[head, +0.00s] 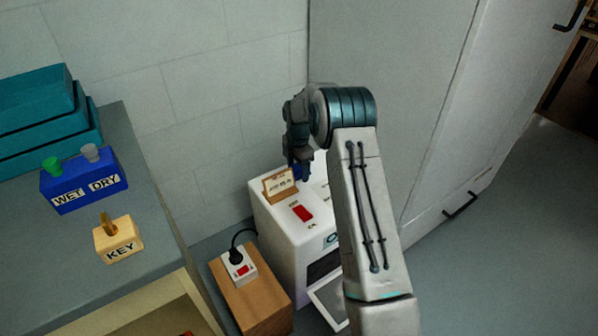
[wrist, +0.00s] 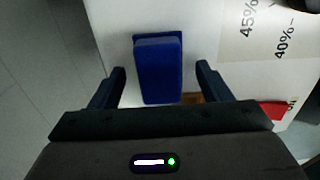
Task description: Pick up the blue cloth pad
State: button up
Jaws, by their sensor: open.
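The blue cloth pad (wrist: 159,72) is a small dark blue block in the wrist view, on the white top of a box-shaped unit (wrist: 112,25). My gripper (wrist: 161,80) is open, with one finger on each side of the pad and a gap on both sides. I cannot tell how far above the unit's top the fingertips are. In the head view my gripper (head: 298,168) points down over the white unit (head: 272,222). A sliver of blue shows by the fingertips there; my arm hides most of that area.
A wooden sign (head: 279,185) and a red switch (head: 303,213) are on the unit's top, close to my gripper. A power outlet (head: 239,264) sits on a wooden block (head: 250,293). A grey bench (head: 60,262) stands left, a tall cabinet (head: 410,110) behind right.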

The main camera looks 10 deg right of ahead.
jog(key=c, duration=1.1)
jog(key=shift+o, duration=0.2)
jog(key=shift+r, duration=0.5)
jog(key=r, duration=0.1)
jog(key=r+p, duration=0.1)
jog(key=r, duration=0.1)
jog(key=shift+d+r+p, duration=0.3)
jog(key=shift+d+r, duration=0.05)
jog(key=shift+r, duration=0.05)
jog(key=d+r+p, duration=0.1)
jog(key=d+r, duration=0.2)
jog(key=d, duration=0.2)
jog(key=s+d+r+p, duration=0.1)
jog(key=d+r, duration=0.2)
jog(key=d, duration=0.3)
jog(key=shift+r, duration=0.15)
jog(key=shift+o, duration=0.4)
